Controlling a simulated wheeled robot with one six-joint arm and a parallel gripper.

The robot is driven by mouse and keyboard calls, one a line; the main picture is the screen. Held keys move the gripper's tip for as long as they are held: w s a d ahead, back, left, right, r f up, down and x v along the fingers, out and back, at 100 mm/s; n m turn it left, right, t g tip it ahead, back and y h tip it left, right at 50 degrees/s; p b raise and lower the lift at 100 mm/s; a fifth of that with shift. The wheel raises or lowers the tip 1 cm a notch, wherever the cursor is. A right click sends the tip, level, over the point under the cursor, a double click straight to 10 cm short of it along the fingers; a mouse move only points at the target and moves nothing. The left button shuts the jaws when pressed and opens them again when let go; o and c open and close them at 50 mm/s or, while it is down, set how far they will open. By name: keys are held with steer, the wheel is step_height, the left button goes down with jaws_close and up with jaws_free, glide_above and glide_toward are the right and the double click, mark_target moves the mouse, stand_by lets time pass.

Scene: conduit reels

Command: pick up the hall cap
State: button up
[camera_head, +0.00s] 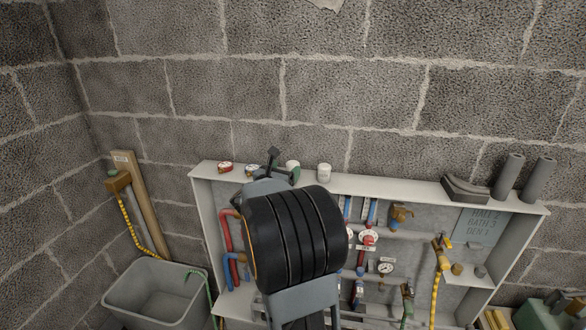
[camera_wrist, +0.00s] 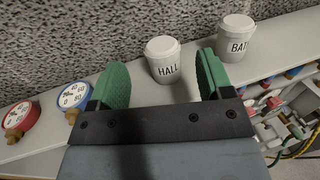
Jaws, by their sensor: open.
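The hall cap (camera_wrist: 164,66) is a small white tapered cup-shaped piece marked HALL, upright on the cabinet's top ledge in the wrist view. In the head view my gripper partly hides it. My gripper (camera_wrist: 162,74) is open, with one green-padded finger to the left of the hall cap and one to its right. The cap shows between the fingers with a gap on each side, and I see no contact. A similar white cap marked BAT (camera_wrist: 236,40), its label cut short by the view, stands to the right, close beyond the right finger.
A red gauge (camera_wrist: 20,117) and a blue gauge (camera_wrist: 73,97) lie on the ledge to the left. Grey pipe pieces (camera_head: 508,177) stand at its right end. The block wall (camera_head: 320,105) rises right behind. A grey tub (camera_head: 155,287) is at lower left.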

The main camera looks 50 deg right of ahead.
mark_target(290, 166)
steer(key=shift+f+p+x, duration=0.15)
steer(key=shift+p+x, duration=0.35)
steer(key=shift+x, duration=1)
steer(key=shift+f+p+x, duration=0.15)
steer(key=shift+p+x, duration=0.35)
steer(key=shift+x, duration=0.95)
steer(key=c, duration=0.9)
steer(key=shift+c, duration=0.5)
steer(key=shift+r, duration=0.1)
